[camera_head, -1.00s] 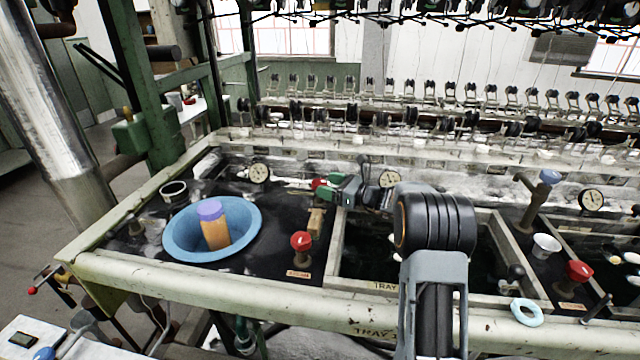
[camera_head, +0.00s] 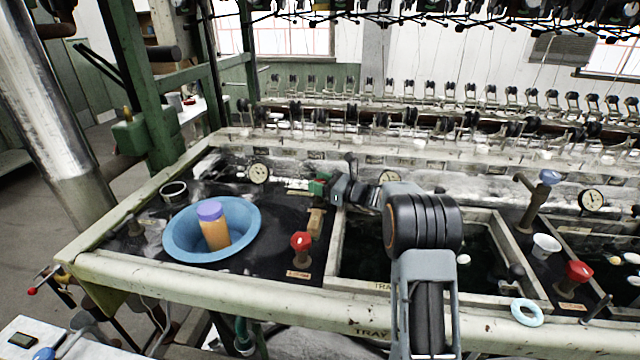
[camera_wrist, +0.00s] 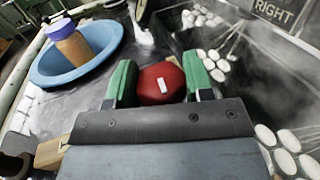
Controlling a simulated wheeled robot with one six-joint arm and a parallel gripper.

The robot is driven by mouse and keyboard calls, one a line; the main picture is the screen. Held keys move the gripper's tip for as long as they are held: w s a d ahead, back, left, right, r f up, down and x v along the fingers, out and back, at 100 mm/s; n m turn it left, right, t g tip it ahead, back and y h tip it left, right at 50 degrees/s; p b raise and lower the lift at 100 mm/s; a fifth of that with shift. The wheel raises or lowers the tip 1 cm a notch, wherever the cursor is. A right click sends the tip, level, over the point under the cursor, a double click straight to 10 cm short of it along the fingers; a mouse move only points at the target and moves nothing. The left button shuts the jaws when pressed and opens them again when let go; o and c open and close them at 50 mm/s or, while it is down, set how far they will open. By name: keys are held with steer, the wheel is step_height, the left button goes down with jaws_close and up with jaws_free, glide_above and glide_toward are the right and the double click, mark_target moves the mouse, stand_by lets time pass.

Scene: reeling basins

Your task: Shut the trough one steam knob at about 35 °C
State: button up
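My gripper (camera_head: 320,185) is at the back left corner of the open trough (camera_head: 485,285), its green fingers pointing left. In the wrist view, my gripper (camera_wrist: 160,82) has one finger on each side of a red knob (camera_wrist: 161,84) with a small white mark. The knob nearly fills the gap, and I cannot tell whether the fingers press on it. In the head view this knob is hidden by the gripper. A round white dial (camera_head: 389,177) stands behind the trough, partly hidden by my arm; its reading is too small to make out.
A blue basin (camera_head: 178,248) with an orange, purple-lidded jar (camera_head: 213,226) sits left. Other red knobs stand at the front (camera_head: 301,242) and right (camera_head: 579,271). More dials are at the back left (camera_head: 259,173) and right (camera_head: 591,200). White cocoons (camera_wrist: 285,150) lie in the troughs.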

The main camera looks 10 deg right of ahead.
steer(key=c, duration=0.3)
steer(key=shift+c, duration=0.2)
steer(key=m+t+h+b, duration=0.2)
steer(key=b, duration=0.1)
steer(key=m+t+h+b, duration=0.2)
steer(key=b, duration=0.1)
steer(key=shift+a+f+h, duration=0.1)
steer(key=shift+f+h, duration=0.3)
steer(key=m+t+h+b, duration=0.1)
steer(key=m+h+b, duration=0.1)
steer(key=h+b, duration=0.2)
steer(key=shift+m+t+b, duration=0.4)
steer(key=shift+b, duration=1.05)
steer(key=shift+r+h+b, duration=0.15)
steer(key=shift+h+b, duration=0.15)
steer(key=shift+b, duration=0.35)
steer(key=shift+r+m+h, duration=0.2)
steer(key=shift+m+h, duration=0.1)
steer(key=shift+m, duration=0.1)
steer(key=o, duration=0.9)
